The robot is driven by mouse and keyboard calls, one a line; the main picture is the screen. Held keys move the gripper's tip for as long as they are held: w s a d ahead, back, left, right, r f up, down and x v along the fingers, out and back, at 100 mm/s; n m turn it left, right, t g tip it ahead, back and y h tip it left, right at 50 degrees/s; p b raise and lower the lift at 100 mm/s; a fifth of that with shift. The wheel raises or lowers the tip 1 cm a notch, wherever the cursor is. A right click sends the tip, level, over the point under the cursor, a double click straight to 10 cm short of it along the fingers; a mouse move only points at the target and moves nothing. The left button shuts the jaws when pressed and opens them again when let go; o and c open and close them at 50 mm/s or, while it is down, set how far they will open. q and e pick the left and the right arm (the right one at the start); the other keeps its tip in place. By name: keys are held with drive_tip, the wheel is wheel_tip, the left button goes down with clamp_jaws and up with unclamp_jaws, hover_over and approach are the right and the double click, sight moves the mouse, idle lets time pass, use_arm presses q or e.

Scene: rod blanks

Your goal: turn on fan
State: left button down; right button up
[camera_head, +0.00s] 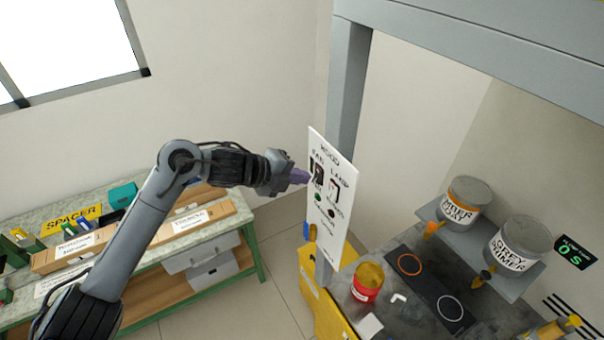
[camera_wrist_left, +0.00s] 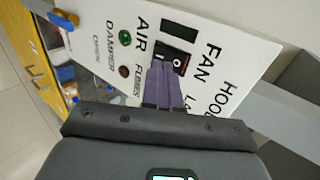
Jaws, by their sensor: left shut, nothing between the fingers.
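A white hood control panel (camera_head: 342,158) stands upright on a grey post, and it fills the middle of the left wrist view (camera_wrist_left: 262,52). Its FAN switch (camera_head: 319,172) is black and sits below the FAN label; it also shows in the left wrist view (camera_wrist_left: 178,60). My left gripper (camera_head: 305,177) is shut and empty, with its purple fingertips (camera_wrist_left: 163,72) at the FAN switch and partly covering it. I cannot tell whether they touch it. The LAMP switch (camera_head: 334,187) is beside it. My right gripper is not in view.
A green-framed bench (camera_head: 250,238) with boxes stands at left. A yellow cabinet (camera_head: 322,305) is below the panel. A red can (camera_head: 367,285) and labelled tubs (camera_head: 466,200) (camera_head: 517,245) stand at right. A grey frame post (camera_head: 345,95) rises behind the panel.

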use_arm(q)
drive_tip(key=b+v, duration=0.3)
drive_tip(key=v, duration=0.8)
drive_tip(key=shift+s+a, duration=0.15)
drive_tip(key=shift+a, duration=0.25)
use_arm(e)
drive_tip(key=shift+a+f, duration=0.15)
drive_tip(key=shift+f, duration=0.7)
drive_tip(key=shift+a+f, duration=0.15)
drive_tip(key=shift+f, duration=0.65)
